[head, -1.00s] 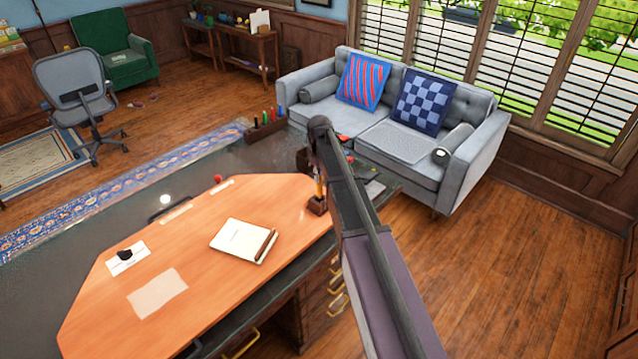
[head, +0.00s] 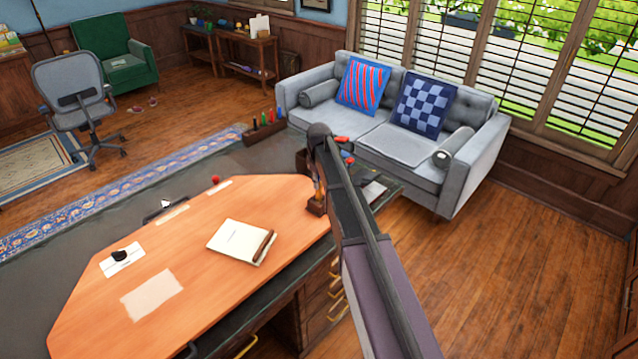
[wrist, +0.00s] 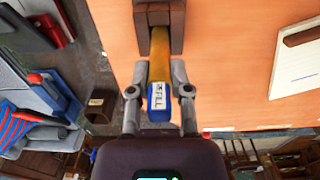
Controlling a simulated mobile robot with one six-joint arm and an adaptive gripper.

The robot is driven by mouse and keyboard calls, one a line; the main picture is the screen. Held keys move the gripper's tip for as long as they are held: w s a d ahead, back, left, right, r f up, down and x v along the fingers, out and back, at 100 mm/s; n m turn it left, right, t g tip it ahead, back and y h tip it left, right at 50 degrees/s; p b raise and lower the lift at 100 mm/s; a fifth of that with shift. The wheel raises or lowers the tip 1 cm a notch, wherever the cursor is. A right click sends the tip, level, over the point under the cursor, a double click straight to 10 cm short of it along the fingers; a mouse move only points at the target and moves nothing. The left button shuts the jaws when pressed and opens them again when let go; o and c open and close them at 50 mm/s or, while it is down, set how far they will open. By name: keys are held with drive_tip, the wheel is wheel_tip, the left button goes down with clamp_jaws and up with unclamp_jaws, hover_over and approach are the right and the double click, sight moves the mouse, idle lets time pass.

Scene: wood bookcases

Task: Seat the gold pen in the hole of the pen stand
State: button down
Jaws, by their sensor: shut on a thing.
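The gold pen (wrist: 160,62) has a blue end with white lettering on the side near the wrist camera. My gripper (wrist: 159,84) is shut on the pen close to this blue end. The pen's far end meets the dark brown pen stand (wrist: 177,28) in the wrist view. Whether its tip is inside the hole or just over it I cannot tell. In the head view the small stand (head: 316,207) sits at the right edge of the orange desk top, with the pen roughly upright above it. My arm hides most of the gripper there.
A white notebook (head: 240,241) lies left of the stand on the desk (head: 200,290). A dark holder with several coloured pens (head: 264,130) stands at the back. A grey sofa (head: 400,140) is beyond the desk. The desk around the notebook is mostly clear.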

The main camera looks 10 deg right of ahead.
drive_tip(key=c, duration=0.6)
unclamp_jaws()
drive_tip(key=shift+f, duration=0.1)
drive_tip(key=shift+o, duration=0.2)
wheel_tip(320, 180, up, 12)
drive_tip(key=p, duration=1.2)
drive_tip(key=shift+r, duration=0.2)
drive_tip(key=s+m, duration=0.7)
drive_tip(key=s, duration=2.2)
drive_tip(key=shift+f, duration=0.15)
wheel_tip(320, 180, down, 8)
drive_tip(key=b, duration=0.7)
drive_tip(key=shift+b, duration=0.4)
